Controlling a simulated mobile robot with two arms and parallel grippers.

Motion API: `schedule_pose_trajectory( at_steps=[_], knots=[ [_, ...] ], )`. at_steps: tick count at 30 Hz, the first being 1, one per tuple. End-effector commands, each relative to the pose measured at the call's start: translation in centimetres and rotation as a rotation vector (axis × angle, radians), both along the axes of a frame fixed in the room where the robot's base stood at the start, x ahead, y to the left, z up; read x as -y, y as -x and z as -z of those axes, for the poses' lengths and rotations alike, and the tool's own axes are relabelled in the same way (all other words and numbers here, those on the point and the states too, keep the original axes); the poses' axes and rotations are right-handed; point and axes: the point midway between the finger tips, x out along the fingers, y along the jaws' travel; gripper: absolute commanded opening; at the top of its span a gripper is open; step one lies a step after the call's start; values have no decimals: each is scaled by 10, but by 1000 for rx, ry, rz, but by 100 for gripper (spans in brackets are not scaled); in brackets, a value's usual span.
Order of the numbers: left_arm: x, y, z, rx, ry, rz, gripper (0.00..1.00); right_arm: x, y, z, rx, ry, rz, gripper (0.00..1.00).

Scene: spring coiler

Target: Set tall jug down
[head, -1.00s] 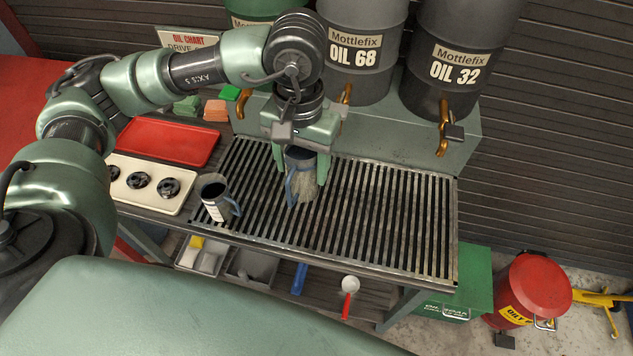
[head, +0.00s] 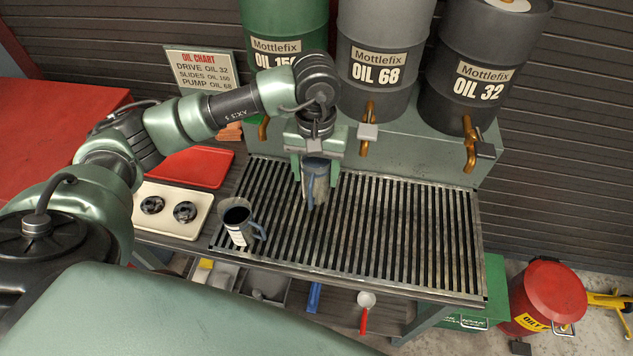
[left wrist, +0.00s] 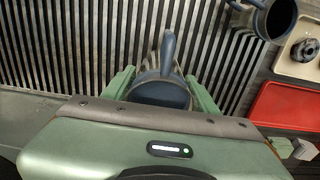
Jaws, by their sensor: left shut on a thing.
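The tall jug (head: 315,190) is grey with a blue rim and handle. It is upright over the back left part of the slatted grate (head: 400,230). My left gripper (head: 316,172) is shut on it, a finger on each side. In the left wrist view, the jug (left wrist: 160,92) sits between the green fingers, with its handle pointing up the picture. Its base is largely hidden there, and I cannot tell whether it touches the slats. My right gripper is not in view.
A cream tray (head: 170,208) with dark round parts and a red tray (head: 205,168) lie left. Oil drums (head: 385,60) with brass taps (head: 367,125) stand behind. The grate's right side is clear.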

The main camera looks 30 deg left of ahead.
Motion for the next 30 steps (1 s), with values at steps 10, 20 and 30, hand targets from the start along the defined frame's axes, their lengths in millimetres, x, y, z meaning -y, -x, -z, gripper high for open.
schedule_pose_trajectory(
  at_steps=[10, 20, 30],
  knots=[
    [1, 1, 36, -5, 1, 0, 11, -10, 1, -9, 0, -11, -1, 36],
    [1, 0, 49, 2, 0, 2, 11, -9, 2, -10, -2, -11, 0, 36],
    [0, 0, 51, 0, 1, 2, 80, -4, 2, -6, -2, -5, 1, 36]
  ],
)
